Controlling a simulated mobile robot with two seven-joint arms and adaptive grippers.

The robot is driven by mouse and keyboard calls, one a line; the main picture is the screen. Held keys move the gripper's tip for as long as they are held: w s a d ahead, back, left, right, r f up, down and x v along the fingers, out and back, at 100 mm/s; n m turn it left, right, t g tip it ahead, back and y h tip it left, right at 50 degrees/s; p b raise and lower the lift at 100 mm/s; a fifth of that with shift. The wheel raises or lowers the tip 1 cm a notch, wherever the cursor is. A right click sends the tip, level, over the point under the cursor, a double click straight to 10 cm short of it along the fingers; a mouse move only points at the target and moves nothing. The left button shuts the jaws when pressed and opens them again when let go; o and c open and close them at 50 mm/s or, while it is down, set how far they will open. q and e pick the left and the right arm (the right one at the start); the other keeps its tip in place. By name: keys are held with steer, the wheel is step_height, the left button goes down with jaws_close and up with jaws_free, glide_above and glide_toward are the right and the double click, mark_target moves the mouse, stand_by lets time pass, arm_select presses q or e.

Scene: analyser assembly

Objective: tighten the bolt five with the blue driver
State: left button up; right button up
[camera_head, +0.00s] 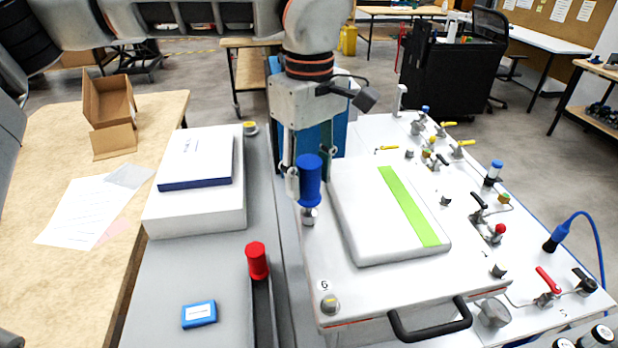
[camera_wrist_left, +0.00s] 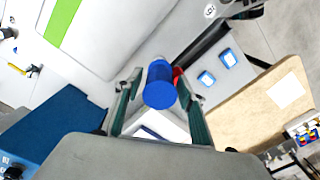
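The blue driver (camera_head: 309,182) stands upright over a grey bolt (camera_head: 309,216) at the left edge of the white analyser panel (camera_head: 375,285). The driver's lower end meets the bolt's head or sits just above it; I cannot tell which. My left gripper (camera_head: 310,178) comes down from above with its fingers on both sides of the blue handle, shut on it. In the left wrist view the blue driver (camera_wrist_left: 160,85) sits between the two fingertips. No number label shows beside this bolt. Another bolt (camera_head: 330,304), labelled 6, is at the panel's near left corner. My right gripper is not in view.
A red driver (camera_head: 257,261) stands in a holder left of the panel. A blue box (camera_head: 199,314) and a white case (camera_head: 195,205) lie on the grey surface. A raised white cover with a green stripe (camera_head: 408,206) is right of the gripper. Valves crowd the right side.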

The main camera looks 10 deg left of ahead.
arm_select(q)
steer(key=n+b, duration=0.1)
steer(key=n, duration=0.6)
steer(key=shift+b, duration=0.35)
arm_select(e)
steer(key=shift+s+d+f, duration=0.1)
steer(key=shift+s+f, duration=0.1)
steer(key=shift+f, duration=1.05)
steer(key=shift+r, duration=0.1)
